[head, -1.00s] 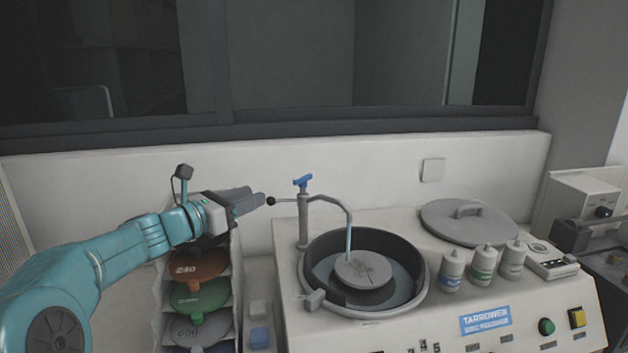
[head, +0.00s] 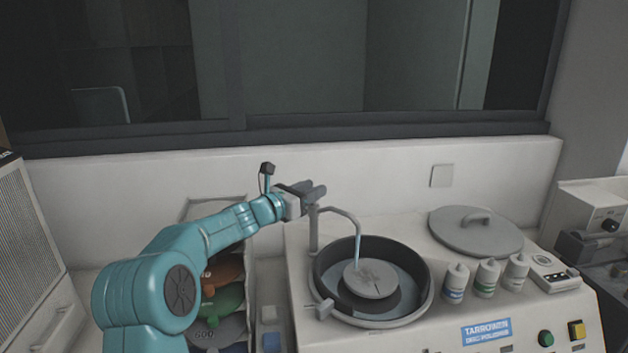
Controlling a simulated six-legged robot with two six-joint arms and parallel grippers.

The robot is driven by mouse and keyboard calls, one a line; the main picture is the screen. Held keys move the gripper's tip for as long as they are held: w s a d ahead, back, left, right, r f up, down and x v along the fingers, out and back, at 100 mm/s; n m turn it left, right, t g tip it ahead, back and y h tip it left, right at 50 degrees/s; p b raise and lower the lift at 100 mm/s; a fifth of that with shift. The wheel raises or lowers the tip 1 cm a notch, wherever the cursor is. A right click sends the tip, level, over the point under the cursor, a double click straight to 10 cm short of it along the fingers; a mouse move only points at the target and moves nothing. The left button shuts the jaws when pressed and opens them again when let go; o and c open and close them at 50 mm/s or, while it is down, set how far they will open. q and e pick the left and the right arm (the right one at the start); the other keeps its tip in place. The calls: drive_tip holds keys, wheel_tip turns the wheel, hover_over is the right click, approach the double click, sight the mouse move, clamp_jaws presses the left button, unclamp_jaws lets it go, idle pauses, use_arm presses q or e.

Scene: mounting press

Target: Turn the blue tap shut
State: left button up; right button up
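The tap (head: 314,232) is a grey post with a curved spout at the back left of the polisher. A thin bluish stream shows below the spout over the bowl. The blue handle is hidden now behind my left gripper (head: 316,191). That gripper comes in from the left, and its grey fingers are at the top of the post. I cannot tell whether they touch or grip the handle, or how far apart they are. My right gripper is not in view.
The polisher bowl (head: 322,274) with a grey disc (head: 371,281) is right of the tap. A round lid (head: 470,236) and several bottles stand further right. A rack of coloured discs (head: 224,300) is below my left arm. The wall is close behind.

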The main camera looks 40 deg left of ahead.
use_arm(q)
drive_tip(key=shift+w+d+r, duration=0.1)
drive_tip(key=shift+w, duration=0.4)
drive_tip(key=shift+w, duration=0.1)
clamp_jaws()
drive_tip(key=shift+r+m+h+p, duration=0.1)
drive_tip(key=shift+m+h+p, duration=0.4)
drive_tip(key=shift+h+p, duration=0.3)
drive_tip(key=shift+m+h+p, duration=0.6)
drive_tip(key=shift+h+p, duration=0.15)
drive_tip(key=shift+h, duration=0.15)
drive_tip(key=shift+m+g+h+p, duration=0.75)
drive_tip(key=shift+m+h, duration=0.35)
drive_tip(key=shift+h, duration=0.4)
drive_tip(key=shift+r+m+h, duration=0.1)
drive_tip(key=shift+m+h, duration=0.2)
drive_tip(key=shift+h, duration=0.3)
drive_tip(key=shift+m+g+h+p, duration=0.25)
drive_tip(key=shift+m+h+p, duration=0.05)
drive_tip(key=shift+h+p, duration=0.1)
drive_tip(key=shift+f+m+g+h, duration=0.25)
drive_tip(key=shift+m+g+h, duration=0.05)
drive_tip(key=shift+g+h, duration=0.1)
